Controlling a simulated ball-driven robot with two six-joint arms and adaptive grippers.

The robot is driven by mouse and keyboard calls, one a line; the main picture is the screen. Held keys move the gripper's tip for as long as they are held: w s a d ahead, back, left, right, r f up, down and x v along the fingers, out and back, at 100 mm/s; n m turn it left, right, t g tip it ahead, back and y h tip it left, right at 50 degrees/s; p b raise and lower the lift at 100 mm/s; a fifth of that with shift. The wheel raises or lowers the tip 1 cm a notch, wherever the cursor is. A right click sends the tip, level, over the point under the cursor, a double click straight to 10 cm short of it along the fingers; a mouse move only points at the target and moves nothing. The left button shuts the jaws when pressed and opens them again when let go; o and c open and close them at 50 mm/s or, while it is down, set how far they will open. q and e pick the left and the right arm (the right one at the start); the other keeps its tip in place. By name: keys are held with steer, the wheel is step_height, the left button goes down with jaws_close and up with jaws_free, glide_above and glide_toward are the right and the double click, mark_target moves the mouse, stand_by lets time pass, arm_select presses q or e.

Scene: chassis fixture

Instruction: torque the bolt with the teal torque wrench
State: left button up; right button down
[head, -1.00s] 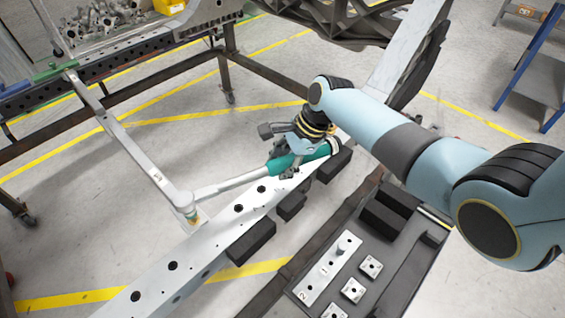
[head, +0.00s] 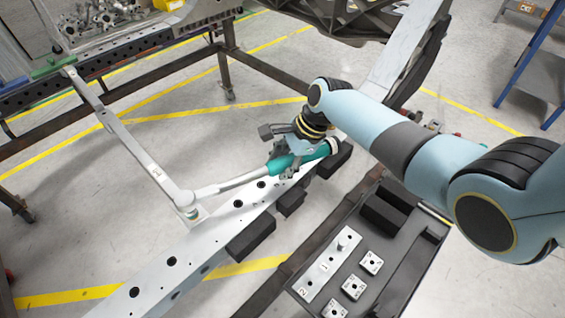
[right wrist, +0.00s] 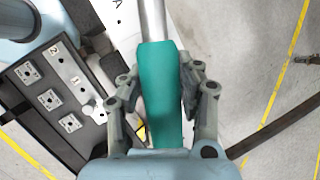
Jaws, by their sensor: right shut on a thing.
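The teal torque wrench (head: 322,149) lies slantwise above the pale rail (head: 152,290), with its silver shaft running down and left. Its head end (head: 190,208) is at the corner where a grey link bar (head: 140,155) meets the rail. The bolt is not distinguishable; the wrench head covers that spot. My right gripper (head: 287,162) is shut around the teal handle, and the right wrist view shows the handle (right wrist: 161,95) between its fingers. My left gripper is not in view.
Black blocks (head: 250,237) sit along the rail's near side. A dark tray (head: 405,270) with numbered plates (head: 327,266) and small square pieces is at the lower right. A dark steel frame (head: 255,72) stands behind. Floor shows open between frame and rail.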

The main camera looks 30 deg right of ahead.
steer(key=shift+w, duration=0.15)
steer(key=shift+s+a+m+p, duration=0.1)
steer(key=shift+s+m+p, duration=0.3)
steer(key=shift+s+p, duration=0.65)
steer(key=shift+w+p, duration=0.15)
steer(key=shift+p, duration=0.25)
steer(key=shift+s+a+p, duration=0.1)
steer(key=shift+s+p, duration=0.1)
steer(key=shift+p, duration=0.1)
steer(key=shift+s+m+p, duration=0.3)
steer(key=shift+s+p, duration=0.05)
steer(key=shift+p, duration=0.15)
steer(key=shift+s+a+t+p, duration=0.1)
steer(key=shift+s+t+p, duration=0.15)
steer(key=shift+t+p, duration=0.05)
steer(key=shift+s+a+m+h+p, duration=0.15)
steer(key=shift+s+m+h+p, duration=0.15)
steer(key=shift+s+m+p, duration=0.3)
steer(key=shift+s+p, duration=0.25)
steer(key=shift+p, duration=0.1)
stand_by(0.4)
